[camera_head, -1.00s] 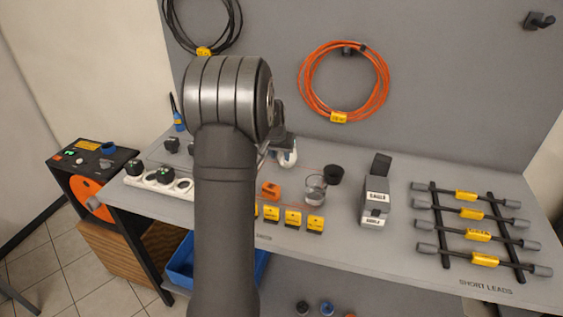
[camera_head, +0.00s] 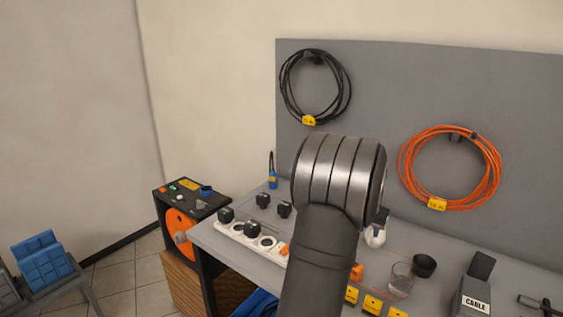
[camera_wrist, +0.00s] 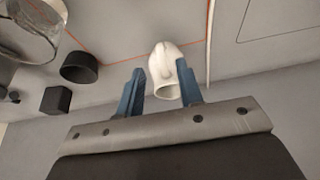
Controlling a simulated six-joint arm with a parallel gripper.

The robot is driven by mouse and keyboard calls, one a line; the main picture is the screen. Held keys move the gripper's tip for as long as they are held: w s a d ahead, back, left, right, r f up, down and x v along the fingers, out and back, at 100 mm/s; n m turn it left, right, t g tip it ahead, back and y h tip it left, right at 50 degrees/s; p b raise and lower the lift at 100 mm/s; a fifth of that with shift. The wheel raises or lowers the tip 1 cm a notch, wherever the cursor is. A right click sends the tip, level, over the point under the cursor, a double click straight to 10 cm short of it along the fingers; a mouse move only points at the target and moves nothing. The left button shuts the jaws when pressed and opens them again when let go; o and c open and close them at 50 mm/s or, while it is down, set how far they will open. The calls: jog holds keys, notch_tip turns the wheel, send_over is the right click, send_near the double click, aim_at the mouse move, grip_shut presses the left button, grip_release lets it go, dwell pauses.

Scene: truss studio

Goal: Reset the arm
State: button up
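My gripper (camera_wrist: 160,68) shows in the wrist view as two blue fingers spread apart. A white rounded piece with an open end (camera_wrist: 162,72) lies in line with the gap, closer to the right finger, with a clear gap to the left finger. I cannot tell whether it touches the right finger. In the head view, my arm link hides most of the gripper, and a white piece (camera_head: 375,238) shows just right of the arm above the bench.
The bench holds a white power strip (camera_head: 243,236), a glass beaker (camera_head: 400,281), a black cup (camera_head: 424,265) and a cable tester (camera_head: 473,297). Black (camera_head: 286,88) and orange (camera_head: 405,180) cable coils hang on the grey back panel. A blue crate (camera_head: 41,262) stands at far left.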

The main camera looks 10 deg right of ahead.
jog(key=x, duration=0.9)
jog(key=shift+d+f, duration=0.1)
jog(key=shift+f, duration=0.1)
jog(key=shift+w+d+f, duration=0.1)
jog(key=shift+w, duration=0.1)
jog(key=shift+r, duration=1.85)
